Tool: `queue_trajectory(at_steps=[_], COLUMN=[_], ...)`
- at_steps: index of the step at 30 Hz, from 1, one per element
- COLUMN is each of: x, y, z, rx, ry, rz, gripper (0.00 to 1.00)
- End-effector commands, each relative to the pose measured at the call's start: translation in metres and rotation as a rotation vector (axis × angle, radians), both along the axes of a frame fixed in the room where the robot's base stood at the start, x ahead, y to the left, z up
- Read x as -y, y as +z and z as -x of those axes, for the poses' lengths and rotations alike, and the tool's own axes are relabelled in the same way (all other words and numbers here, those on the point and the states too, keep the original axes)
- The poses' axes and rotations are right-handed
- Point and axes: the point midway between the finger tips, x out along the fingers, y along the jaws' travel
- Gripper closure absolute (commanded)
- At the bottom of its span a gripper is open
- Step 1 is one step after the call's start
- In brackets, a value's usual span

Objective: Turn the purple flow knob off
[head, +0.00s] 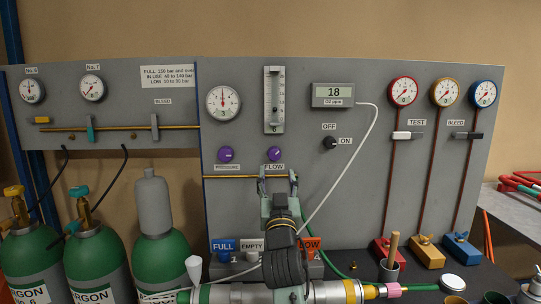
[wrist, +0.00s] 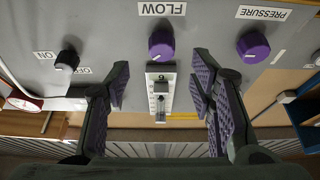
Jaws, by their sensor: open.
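My gripper (head: 277,178) is open just below the knob in the head view. In the wrist view my gripper (wrist: 160,84) has its two purple-padded fingers spread wide. The knob lies beyond the fingertips, roughly centred between them, and nothing is held. Any contact is not visible.
A second purple knob, PRESSURE (head: 225,154), sits to the left; it also shows in the wrist view (wrist: 252,46). A black OFF/ON knob (head: 329,142) sits to the right. A white cable (head: 350,158) hangs nearby. Green cylinders (head: 160,255) stand at the left.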

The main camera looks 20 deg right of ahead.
Motion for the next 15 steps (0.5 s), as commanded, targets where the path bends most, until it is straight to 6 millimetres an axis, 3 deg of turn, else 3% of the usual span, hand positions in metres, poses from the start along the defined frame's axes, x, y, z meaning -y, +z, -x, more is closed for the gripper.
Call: queue_trajectory(at_steps=[7, 15], x=[0.011, 0.017], y=[0.022, 0.029], z=[-0.043, -0.064], rx=[-0.001, 0.0], ry=[0.001, 0.002], rz=[0.001, 0.001], gripper=[0.5, 0.5])
